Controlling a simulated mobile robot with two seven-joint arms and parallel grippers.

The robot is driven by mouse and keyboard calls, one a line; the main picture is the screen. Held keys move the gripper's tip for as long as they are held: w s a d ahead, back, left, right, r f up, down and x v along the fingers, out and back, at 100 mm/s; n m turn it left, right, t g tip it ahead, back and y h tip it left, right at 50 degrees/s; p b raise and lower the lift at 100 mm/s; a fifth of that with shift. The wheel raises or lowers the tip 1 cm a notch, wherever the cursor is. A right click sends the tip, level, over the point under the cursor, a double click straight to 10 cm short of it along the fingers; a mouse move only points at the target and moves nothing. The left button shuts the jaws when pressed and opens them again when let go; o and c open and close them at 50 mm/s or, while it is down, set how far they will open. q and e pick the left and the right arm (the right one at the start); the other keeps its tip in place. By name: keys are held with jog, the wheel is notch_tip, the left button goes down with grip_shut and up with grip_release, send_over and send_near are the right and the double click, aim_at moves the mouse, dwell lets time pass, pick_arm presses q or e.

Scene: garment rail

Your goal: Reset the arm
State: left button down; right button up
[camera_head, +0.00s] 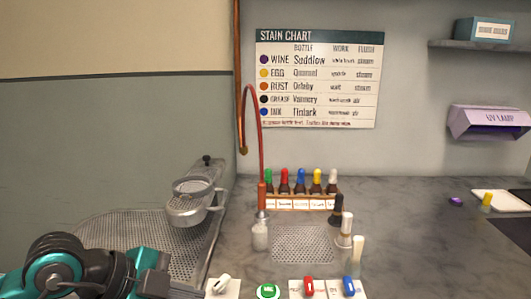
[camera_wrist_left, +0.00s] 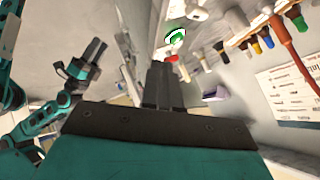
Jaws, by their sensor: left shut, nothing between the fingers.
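My left gripper (camera_head: 158,284) is at the bottom left of the head view, in front of the perforated metal tray and left of the switch row. In the left wrist view its dark fingers (camera_wrist_left: 163,84) are together, with nothing between them. My teal right arm shows at the left of the left wrist view, and its gripper (camera_wrist_left: 88,62) is small there. Whether that one is open or shut is unclear. It is not in the head view.
A rack (camera_head: 300,202) of several coloured bottles stands on the grey counter. Dark and pale bottles (camera_head: 346,228) stand to its right. Several switches (camera_head: 309,286) line the front. A metal fixture (camera_head: 190,207) stands left. A lilac UV lamp (camera_head: 490,122) hangs at right.

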pick_arm(q)
jog(key=s+d+r+m+h, duration=0.1)
jog(key=s+d+r+h, duration=0.2)
jog(key=d+h, duration=0.5)
jog(key=w+a+f+n+t+y+p, duration=0.2)
jog(key=w+a+f+n+t+y, duration=0.15)
jog(key=a+n+t, duration=0.6)
notch_tip(320, 180, down, 9)
jog(key=s+a+n+t+y, duration=0.1)
jog(key=a+n+t+y, duration=0.1)
jog(key=n+y, duration=0.6)
jog(key=s+a+f+n+g+y, duration=0.1)
jog(key=s+f+g, duration=0.1)
jog(key=s+f, duration=0.2)
jog(key=s+f+g+y, duration=0.2)
jog(key=s+f, duration=0.3)
jog(key=f, duration=0.5)
jog(key=shift+s+a+n+g, duration=0.25)
jog(key=shift+a+n+g, duration=0.1)
jog(key=shift+g, duration=0.5)
pick_arm(e)
jog(key=d, duration=0.1)
jog(key=s+d+f+h, duration=0.1)
jog(key=d, duration=0.1)
jog(key=shift+s+d+f, duration=0.1)
jog(key=shift+f, duration=0.1)
pick_arm(q)
jog(key=shift+w+p, duration=0.1)
jog(key=shift+p, duration=0.2)
